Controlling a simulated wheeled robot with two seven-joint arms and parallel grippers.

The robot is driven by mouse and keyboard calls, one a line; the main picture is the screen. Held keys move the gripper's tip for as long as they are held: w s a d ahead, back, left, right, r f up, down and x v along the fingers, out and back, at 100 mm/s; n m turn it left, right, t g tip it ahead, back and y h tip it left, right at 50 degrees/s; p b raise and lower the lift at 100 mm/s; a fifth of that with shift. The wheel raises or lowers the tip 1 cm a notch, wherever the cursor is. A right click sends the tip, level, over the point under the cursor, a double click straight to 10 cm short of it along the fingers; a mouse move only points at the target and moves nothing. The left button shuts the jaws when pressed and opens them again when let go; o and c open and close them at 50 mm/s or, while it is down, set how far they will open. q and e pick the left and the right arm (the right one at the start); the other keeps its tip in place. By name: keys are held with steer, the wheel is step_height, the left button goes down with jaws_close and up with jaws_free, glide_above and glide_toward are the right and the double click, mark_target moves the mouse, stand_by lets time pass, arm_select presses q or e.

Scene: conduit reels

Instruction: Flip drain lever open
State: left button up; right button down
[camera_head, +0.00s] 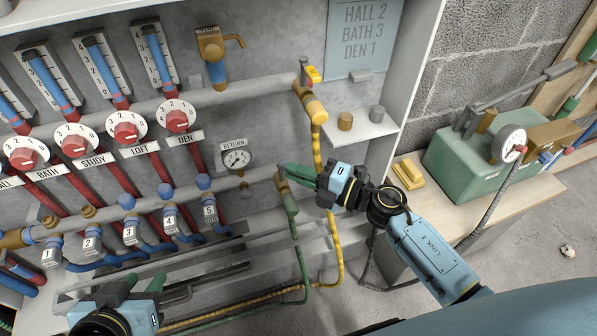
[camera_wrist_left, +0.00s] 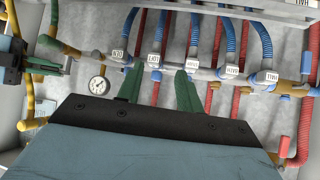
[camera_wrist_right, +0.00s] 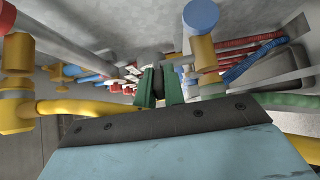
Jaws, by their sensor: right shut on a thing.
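The drain fitting (camera_head: 281,187) is a brass end piece low on the right end of the lower pipe, with a green hose hanging from it. My right gripper (camera_head: 284,168) reaches it from the right, with its green fingers at the fitting. In the right wrist view the fingers (camera_wrist_right: 159,86) are close together with a dark piece between them. I take this to be the drain lever, mostly hidden by the fingers. My left gripper (camera_head: 133,285) is low at the front left, away from the pipes. In the left wrist view its fingers (camera_wrist_left: 158,88) stand apart and empty.
A return gauge (camera_head: 236,158) is left of my right gripper. A small shelf (camera_head: 365,135) and a bench with a green machine (camera_head: 480,155) are at the right.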

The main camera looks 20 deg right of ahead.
arm_select(q)
steer(key=shift+s, duration=0.1)
